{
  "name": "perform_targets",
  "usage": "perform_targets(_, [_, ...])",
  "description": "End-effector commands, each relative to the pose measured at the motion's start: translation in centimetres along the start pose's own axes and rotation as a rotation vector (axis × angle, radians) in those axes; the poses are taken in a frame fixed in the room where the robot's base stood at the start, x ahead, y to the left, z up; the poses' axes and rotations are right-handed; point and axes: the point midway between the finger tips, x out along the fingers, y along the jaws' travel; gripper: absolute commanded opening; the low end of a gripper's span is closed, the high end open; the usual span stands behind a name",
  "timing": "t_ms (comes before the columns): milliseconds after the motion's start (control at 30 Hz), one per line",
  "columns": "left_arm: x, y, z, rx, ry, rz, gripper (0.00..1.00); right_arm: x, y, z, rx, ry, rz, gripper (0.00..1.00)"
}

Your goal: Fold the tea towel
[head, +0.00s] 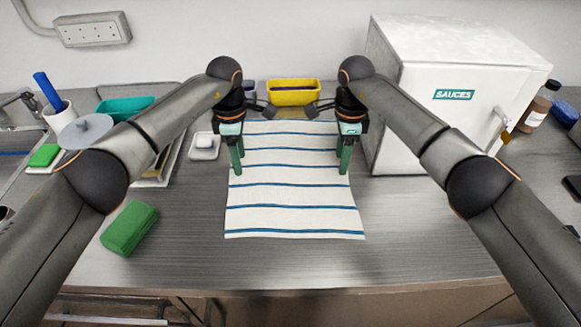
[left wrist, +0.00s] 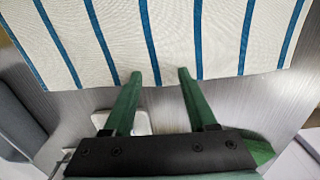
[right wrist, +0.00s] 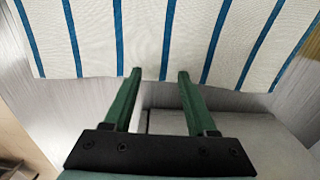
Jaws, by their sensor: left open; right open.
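The tea towel (head: 292,195), white with blue stripes, lies flat and spread out on the steel counter. My left gripper (head: 237,171) is at its left edge, around the middle of its length. In the left wrist view the open green fingers (left wrist: 160,76) point at the towel edge (left wrist: 170,40), with nothing between them. My right gripper (head: 344,171) is at the right edge of the towel, opposite. In the right wrist view its open fingers (right wrist: 160,73) reach the towel's edge (right wrist: 190,35), also empty. I cannot tell whether the fingertips touch the cloth.
A white fridge marked SAUCES (head: 440,95) stands close to the right arm. A yellow container (head: 294,93) is behind the towel. A small white dish (head: 204,147) and a green block (head: 129,227) lie left. The counter (head: 250,262) in front is clear.

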Motion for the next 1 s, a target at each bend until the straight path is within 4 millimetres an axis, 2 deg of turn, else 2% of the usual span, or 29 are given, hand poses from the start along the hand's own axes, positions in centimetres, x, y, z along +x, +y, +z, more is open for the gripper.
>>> perform_targets(100, [0.69,-0.01,0.01,0.000,0.000,0.000,0.57,0.71,0.04,0.02,0.000,-0.001,0.001,0.57])
perform_targets(567, [1.31,0.00,0.02,0.000,-0.001,0.000,0.57,1.34,0.03,0.00,0.000,0.000,0.001,0.57])
perform_targets(1000, [1.14,-0.03,0.00,0.000,0.000,-0.001,0.34,1.14,0.03,-0.02,0.000,0.000,0.001,0.34])
